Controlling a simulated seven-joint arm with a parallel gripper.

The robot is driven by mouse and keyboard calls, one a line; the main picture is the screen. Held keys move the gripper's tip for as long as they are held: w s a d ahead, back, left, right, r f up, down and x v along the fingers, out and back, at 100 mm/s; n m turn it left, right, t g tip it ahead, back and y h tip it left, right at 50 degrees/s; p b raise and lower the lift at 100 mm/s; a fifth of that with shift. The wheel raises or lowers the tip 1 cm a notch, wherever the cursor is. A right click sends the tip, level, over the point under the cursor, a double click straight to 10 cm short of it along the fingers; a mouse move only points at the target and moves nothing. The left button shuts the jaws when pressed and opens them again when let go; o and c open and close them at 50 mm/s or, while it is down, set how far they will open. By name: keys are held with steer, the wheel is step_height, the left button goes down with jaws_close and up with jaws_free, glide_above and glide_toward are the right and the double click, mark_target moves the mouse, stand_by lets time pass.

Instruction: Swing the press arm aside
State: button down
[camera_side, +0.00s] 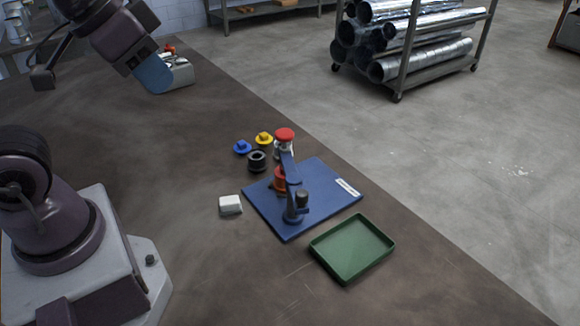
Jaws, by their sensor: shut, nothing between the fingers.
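The press stands on a blue base plate (325,187) on the brown table. Its blue press arm (291,170) runs from a pivot post with a dark cap (301,197) toward the back edge of the plate. My gripper (153,75) is at the upper left, well away from the press. It is shut and empty, with its blue end angled down to the right.
A green tray (350,277) lies in front of the plate and a white block (230,205) to its left. Blue (242,147), yellow (264,139) and black (257,162) round pieces stand behind. A grey object (181,73) is behind my gripper. The left-centre table is clear.

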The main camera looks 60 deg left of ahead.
steer(key=c, duration=1.8)
jaws_free()
steer(key=shift+c, duration=0.2)
steer(key=o, duration=0.4)
steer(key=shift+f, duration=0.1)
steer(key=o, duration=0.5)
steer(key=shift+w+d+f+m+g, duration=0.3)
steer(key=shift+w+d+f+g, duration=0.2)
steer(key=shift+w+f+g, duration=0.25)
steer(key=m+g, duration=0.4)
steer(key=m, duration=0.4)
glide_toward(302, 192)
step_height(302, 192, down, 9)
steer(key=shift+f, duration=0.2)
jaws_close()
